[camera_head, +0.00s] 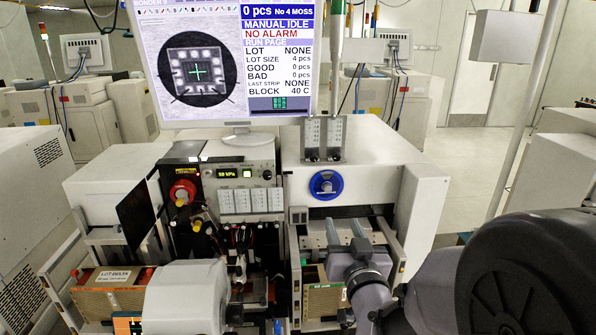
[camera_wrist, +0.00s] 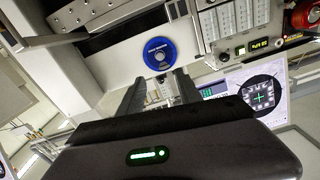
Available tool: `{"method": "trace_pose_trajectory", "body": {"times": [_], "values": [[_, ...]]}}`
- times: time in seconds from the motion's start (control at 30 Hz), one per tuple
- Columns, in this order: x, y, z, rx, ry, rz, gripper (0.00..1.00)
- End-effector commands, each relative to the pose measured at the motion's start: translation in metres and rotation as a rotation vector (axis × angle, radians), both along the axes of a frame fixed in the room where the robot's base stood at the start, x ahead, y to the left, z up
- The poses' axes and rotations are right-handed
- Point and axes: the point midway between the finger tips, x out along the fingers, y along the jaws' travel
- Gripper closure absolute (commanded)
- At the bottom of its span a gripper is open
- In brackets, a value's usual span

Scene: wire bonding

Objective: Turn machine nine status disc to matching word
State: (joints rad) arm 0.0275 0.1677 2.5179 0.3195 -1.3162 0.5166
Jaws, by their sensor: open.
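The blue status disc (camera_head: 326,185) is on the white front face of the machine, right of the control panel. It has a pale centre, and its lettering is too small to read. It also shows in the wrist view (camera_wrist: 160,54), upside down, just beyond the fingertips. The monitor (camera_head: 236,60) above reads BONDER 9, MANUAL IDLE and NO ALARM. My gripper (camera_head: 344,230) is open and empty, just below the disc in the head view and apart from it. In the wrist view, its two fingers (camera_wrist: 160,82) point towards the disc with a gap between them.
Left of the disc are a red knob (camera_head: 182,191) and a green-lit pressure display (camera_head: 240,173). Two gauge strips (camera_head: 324,137) stand above the disc. Below are side rails and a green-edged magazine (camera_head: 323,300). A box labelled LOT DELTA (camera_head: 113,277) is lower left.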

Motion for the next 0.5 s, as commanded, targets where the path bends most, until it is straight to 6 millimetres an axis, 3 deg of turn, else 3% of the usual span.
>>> {"method": "trace_pose_trajectory", "body": {"times": [0.07,0.3,0.5], "values": [[0.004,0.001,0.010,-0.004,0.011,0.001,0.59],[0.079,0.002,-0.001,-0.004,0.001,0.001,0.59],[0.127,0.003,-0.001,-0.005,0.001,0.001,0.59]]}}
